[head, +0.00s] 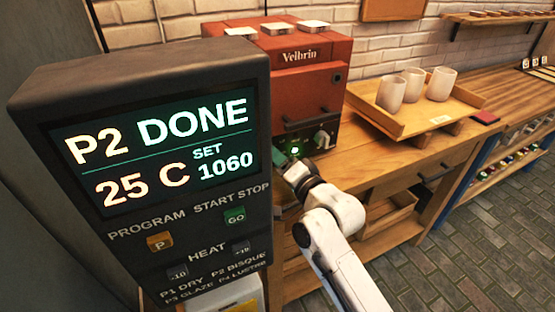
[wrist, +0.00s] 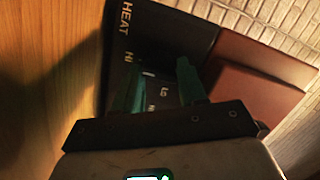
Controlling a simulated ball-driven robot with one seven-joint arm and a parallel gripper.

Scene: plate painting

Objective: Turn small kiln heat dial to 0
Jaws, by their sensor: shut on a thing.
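The small kiln (head: 300,75) is the red "Velbrin" box on the wooden bench in the head view. Its dark control panel (head: 297,137) is low on the front, with a green light. In the wrist view the panel (wrist: 170,30) reads HEAT, HI and LO, and another label is partly covered. My gripper (wrist: 158,70) is at this panel, its two greenish fingers shut on the dark heat dial (wrist: 150,82). A short white mark shows between the fingers. The dial is mostly hidden, so I cannot tell its exact setting. In the head view my gripper (head: 287,162) partly covers the panel.
A large dark controller (head: 150,180) fills the left foreground, showing P2 DONE, 25 C, SET 1060. Right of the kiln, a wooden tray (head: 455,92) holds white cups (head: 440,84). The tiled floor at right is clear.

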